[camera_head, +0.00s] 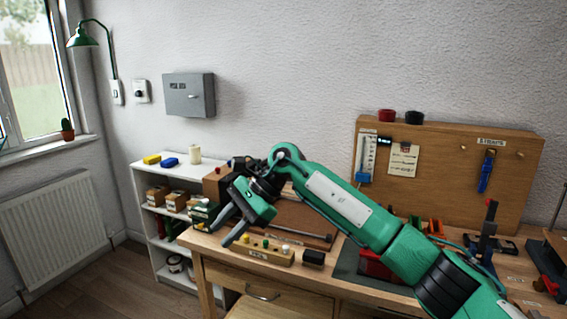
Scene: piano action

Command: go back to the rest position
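My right arm reaches in from the lower right across the workbench. My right gripper (219,236) hangs over the bench's left end, its two dark fingers apart and pointing down to the left. Nothing shows between the fingers. It is in front of the white shelf's right side and close to the left end of a pale block with coloured knobs (262,251); I cannot tell its height above the bench. My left gripper is not in view.
The wooden workbench (215,252) carries a small black block (314,258), a red item (376,266) and tools. A pegboard (440,160) stands behind. A white shelf (150,180) with small boxes stands left. Open floor (110,285) lies before the radiator (60,225).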

